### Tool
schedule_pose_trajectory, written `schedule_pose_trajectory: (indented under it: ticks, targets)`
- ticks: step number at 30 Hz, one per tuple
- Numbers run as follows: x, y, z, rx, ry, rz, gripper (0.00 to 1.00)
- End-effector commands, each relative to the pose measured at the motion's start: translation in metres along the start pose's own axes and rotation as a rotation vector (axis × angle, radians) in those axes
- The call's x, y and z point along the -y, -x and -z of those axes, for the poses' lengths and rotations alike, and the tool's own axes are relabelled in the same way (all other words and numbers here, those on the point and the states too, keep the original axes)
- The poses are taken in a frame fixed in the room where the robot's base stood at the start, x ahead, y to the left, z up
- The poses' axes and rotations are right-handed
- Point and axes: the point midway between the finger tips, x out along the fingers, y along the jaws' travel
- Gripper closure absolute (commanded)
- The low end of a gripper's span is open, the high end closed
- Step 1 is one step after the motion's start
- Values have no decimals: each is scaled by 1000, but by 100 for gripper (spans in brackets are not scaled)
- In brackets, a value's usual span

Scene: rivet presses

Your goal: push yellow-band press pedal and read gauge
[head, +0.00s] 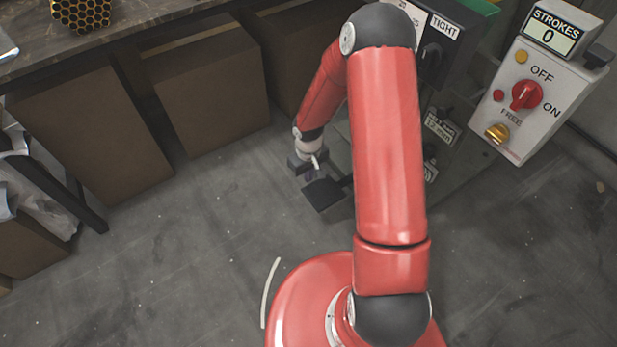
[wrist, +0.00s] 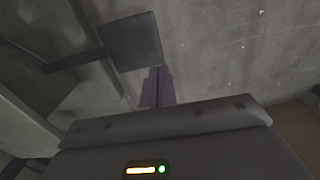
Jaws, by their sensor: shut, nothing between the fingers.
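A dark flat pedal plate (head: 322,195) sits low by the foot of the press, on a dark arm that runs toward the machine. In the wrist view the pedal (wrist: 132,42) lies just beyond my fingertips. My gripper (head: 313,174) is low beside the pedal, with its fingers (wrist: 158,72) shut and empty. The fingertips meet the pedal's near edge in the picture; I cannot tell whether they touch it. My arm hides much of the press. I see no yellow band and no dial gauge.
A control box (head: 535,85) at right has a red knob between OFF and ON labels. Its STROKES counter (head: 553,31) reads 0. A "TIGHT" label (head: 444,27) is on the press. Brown boxes (head: 208,88) stand under a bench (head: 130,22) at left. Open floor (head: 180,265) lies at lower left.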

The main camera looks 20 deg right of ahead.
Motion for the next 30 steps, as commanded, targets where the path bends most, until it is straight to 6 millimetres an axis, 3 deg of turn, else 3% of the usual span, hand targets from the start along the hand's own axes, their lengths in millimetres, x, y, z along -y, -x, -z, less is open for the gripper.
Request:
schedule_pose_trajectory:
  ticks: [9,15,21,30]
  targets:
    - [1,-72,-1,5,1,2,100]
    - [0,-102,-1,3,0,1,100]
    - [0,-114,0,1,-1,0,100]
    - [0,-115,0,1,-1,0,100]
